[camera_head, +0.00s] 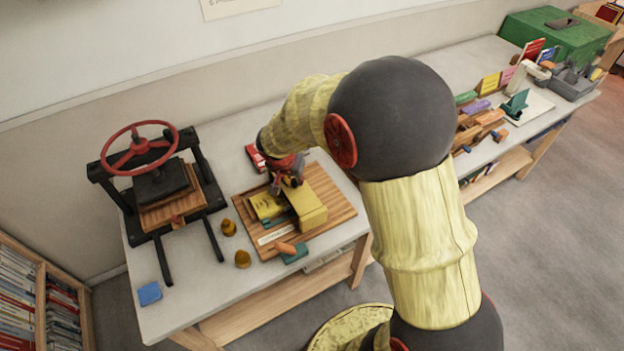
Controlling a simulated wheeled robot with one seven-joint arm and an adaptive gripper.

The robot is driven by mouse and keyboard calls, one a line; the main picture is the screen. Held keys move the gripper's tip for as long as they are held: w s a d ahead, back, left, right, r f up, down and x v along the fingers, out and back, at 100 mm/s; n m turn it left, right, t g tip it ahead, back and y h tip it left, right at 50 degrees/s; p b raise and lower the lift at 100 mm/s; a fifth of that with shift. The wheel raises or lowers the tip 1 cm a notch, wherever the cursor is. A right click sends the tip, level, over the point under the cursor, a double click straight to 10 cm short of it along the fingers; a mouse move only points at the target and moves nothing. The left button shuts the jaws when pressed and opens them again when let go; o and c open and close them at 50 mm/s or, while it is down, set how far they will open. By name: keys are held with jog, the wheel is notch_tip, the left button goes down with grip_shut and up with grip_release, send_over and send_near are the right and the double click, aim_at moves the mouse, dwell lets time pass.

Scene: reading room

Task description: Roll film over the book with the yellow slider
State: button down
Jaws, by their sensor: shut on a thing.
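The yellow slider (312,213) is a long yellow block lying across the wooden board (336,203) on the left table. A flat yellow book (264,205) lies on the board just left of the slider, and the slider hides its right side. My gripper (289,181) is at the far end of the slider, shut on it as far as I can see; the fingertips are small and partly hidden. I cannot make out the film's edge. A pale labelled strip (273,233) lies at the board's front left.
A black press with a red wheel (140,148) stands left of the board. Two brown knobs (229,227), a blue block (149,293), a teal-and-orange tool (292,251) and a red object (256,158) lie nearby. Another table with tools and a green box (555,38) stands right.

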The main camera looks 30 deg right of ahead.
jog(key=a+b, duration=0.1)
jog(key=a, duration=0.3)
jog(key=a+b, duration=0.2)
jog(key=a, duration=0.2)
jog(key=a+b, duration=0.1)
jog(key=a, duration=0.3)
jog(key=shift+s+f, duration=0.1)
jog(key=shift+s, duration=0.15)
jog(key=shift+a+b, duration=0.4)
jog(key=shift+a, duration=0.3)
jog(key=c, duration=1.8)
grip_release()
jog(key=shift+a, duration=0.2)
jog(key=shift+o, duration=0.6)
jog(key=shift+d, duration=0.1)
jog(key=v, duration=1.2)
